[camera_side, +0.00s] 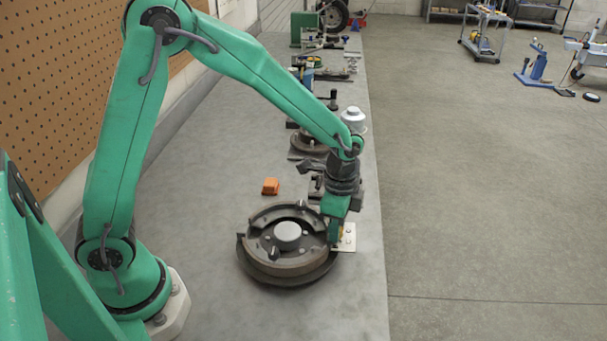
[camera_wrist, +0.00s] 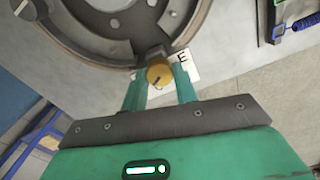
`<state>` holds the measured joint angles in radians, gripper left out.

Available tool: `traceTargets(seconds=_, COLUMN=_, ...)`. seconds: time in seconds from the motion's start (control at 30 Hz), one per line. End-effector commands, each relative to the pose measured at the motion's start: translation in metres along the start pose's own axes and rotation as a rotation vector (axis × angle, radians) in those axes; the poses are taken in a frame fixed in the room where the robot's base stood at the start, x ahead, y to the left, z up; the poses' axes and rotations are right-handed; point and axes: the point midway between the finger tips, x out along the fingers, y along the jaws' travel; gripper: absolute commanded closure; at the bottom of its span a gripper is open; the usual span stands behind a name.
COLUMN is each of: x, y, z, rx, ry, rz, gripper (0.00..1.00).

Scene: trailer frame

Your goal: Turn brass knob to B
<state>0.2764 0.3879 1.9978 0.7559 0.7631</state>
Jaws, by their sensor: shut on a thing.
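The brass knob (camera_wrist: 160,71) is in the wrist view, between the two green fingers of my gripper (camera_wrist: 161,80), which is shut on it. The knob's face has a dark pointer mark aimed toward the lower left of the picture. A white plate (camera_wrist: 188,68) lies beneath it, with a black letter E showing to its upper right. No letter B is visible. In the side view my gripper (camera_side: 338,238) reaches down at the right rim of the round brake drum assembly (camera_side: 287,265), and it mostly hides the knob. The white plate (camera_side: 349,236) shows beside it.
An orange block (camera_side: 270,186) sits on the grey bench (camera_side: 200,200) behind the drum. Dark tools and round parts (camera_side: 309,142) stand further back along the bench's right side. The bench's right edge is close to my gripper. The bench left of the drum is clear.

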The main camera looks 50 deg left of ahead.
Motion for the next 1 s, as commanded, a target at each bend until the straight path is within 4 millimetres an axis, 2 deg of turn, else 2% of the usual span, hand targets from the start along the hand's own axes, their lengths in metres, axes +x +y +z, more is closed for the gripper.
traceTargets(seconds=0.5, x=-0.0013, y=0.0006, z=0.0003, rx=0.425, ry=0.000, rz=0.000, gripper=0.94)
traceTargets(seconds=0.7, x=-0.0013, y=0.0006, z=0.0003, rx=0.505, ry=0.000, rz=0.000, gripper=0.94)
traceTargets(seconds=1.0, x=-0.0013, y=0.0006, z=0.0003, rx=0.534, ry=0.000, rz=0.000, gripper=0.94)
